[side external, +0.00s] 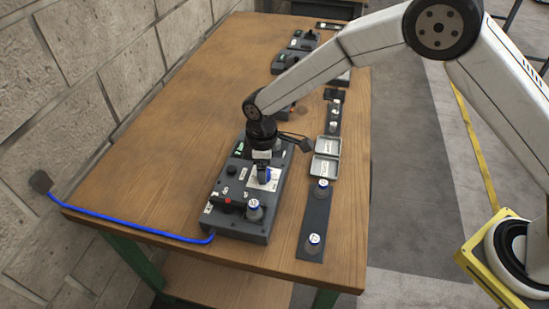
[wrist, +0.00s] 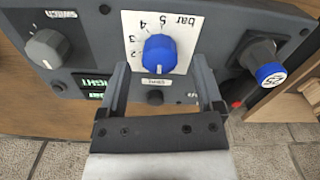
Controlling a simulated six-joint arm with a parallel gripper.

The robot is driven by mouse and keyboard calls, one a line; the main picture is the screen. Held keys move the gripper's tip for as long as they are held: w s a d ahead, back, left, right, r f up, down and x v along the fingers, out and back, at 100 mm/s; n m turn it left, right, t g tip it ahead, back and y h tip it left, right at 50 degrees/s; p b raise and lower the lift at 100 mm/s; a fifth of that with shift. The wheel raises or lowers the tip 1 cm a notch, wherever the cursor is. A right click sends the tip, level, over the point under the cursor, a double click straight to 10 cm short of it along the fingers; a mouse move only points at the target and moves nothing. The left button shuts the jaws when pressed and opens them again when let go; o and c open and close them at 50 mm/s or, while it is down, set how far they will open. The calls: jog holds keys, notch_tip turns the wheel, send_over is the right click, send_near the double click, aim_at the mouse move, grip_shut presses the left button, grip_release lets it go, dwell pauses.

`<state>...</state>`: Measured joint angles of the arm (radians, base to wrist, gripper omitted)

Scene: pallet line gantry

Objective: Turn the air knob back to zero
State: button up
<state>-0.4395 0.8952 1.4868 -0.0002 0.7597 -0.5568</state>
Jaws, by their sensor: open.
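The blue air knob (wrist: 159,54) sits on a white dial plate (wrist: 183,32) marked "bar" with numbers along its edge, in the upper middle of the wrist view. The exact number it points at is hard to tell. In the side view the blue knob (side external: 264,176) is on the dark grey control box (side external: 240,232). My gripper (wrist: 160,72) is open, one finger on each side below the knob, with visible gaps to it. In the side view my gripper (side external: 263,158) is over the box, right at the knob, and partly hides it.
A grey knob (wrist: 46,49) and a green display (wrist: 92,84) are left of the dial. A blue-capped fitting (wrist: 270,73) stands up at right. A blue hose (side external: 140,229) runs from the box. Small trays (side external: 326,168) and a dark strip (side external: 317,212) lie right of it.

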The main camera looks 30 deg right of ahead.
aim_at(268, 170)
jog(key=shift+r, duration=3.3)
jog(key=shift+s+d+r, duration=0.15)
jog(key=shift+d+r, duration=0.05)
jog(key=shift+d, duration=0.35)
jog(key=s+d+r+m+t, duration=0.2)
jog(key=s+d+m, duration=0.9)
jog(key=s+d, duration=0.8)
jog(key=shift+d+r+t, duration=0.3)
jog(key=shift+d+r, duration=0.35)
jog(key=shift+d, duration=0.4)
jog(key=shift+w, duration=0.1)
